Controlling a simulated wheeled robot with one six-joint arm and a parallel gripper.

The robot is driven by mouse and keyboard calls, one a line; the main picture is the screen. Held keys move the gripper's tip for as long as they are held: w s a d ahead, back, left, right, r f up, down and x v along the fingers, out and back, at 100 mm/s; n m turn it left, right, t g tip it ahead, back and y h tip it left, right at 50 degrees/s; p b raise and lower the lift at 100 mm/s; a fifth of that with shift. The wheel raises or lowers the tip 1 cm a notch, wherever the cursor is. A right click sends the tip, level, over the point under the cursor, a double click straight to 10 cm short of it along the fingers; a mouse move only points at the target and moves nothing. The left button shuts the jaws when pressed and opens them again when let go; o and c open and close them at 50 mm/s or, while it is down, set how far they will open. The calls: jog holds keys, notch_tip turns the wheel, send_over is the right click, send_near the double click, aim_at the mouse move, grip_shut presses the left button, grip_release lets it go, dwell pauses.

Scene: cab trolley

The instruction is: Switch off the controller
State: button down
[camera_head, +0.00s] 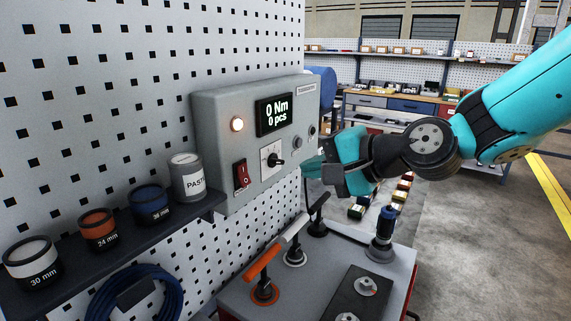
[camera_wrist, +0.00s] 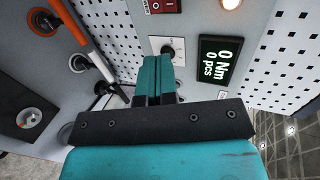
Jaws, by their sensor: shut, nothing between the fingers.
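The controller (camera_head: 225,115) is a grey box on the perforated wall. Its display (camera_head: 274,115) is lit and reads 0 Nm, 0 pcs. A round lamp (camera_head: 237,124) glows warm white at its upper left. A red rocker switch (camera_head: 241,174) sits at its lower left, and a black rotary knob on a white plate (camera_head: 271,157) is right of it. My gripper (camera_head: 312,167) is shut and empty, right of the knob and apart from the switch. In the wrist view, my gripper (camera_wrist: 158,70) covers part of the knob plate (camera_wrist: 176,46); the red switch (camera_wrist: 166,5) is at the top edge.
A shelf (camera_head: 180,217) left of the controller holds a paste tin (camera_head: 187,178) and several labelled cups. Below stands a trolley (camera_head: 325,262) with upright handled tools and a blue-topped tool (camera_head: 384,232). The space in front of the controller's switch looks clear.

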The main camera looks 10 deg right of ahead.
aim_at(247, 178)
jog(key=shift+d+f, duration=0.15)
jog(key=p+x, duration=0.5)
jog(key=x, duration=0.8)
jog(key=shift+p, duration=0.3)
jog(key=shift+w+a+f, duration=0.3)
jog(key=shift+w+a, duration=0.05)
jog(key=f+b, duration=0.1)
jog(key=b, duration=0.2)
jog(key=shift+w+a+f, duration=0.1)
jog(key=shift+r+t+y, duration=0.3)
jog(key=shift+r, duration=0.25)
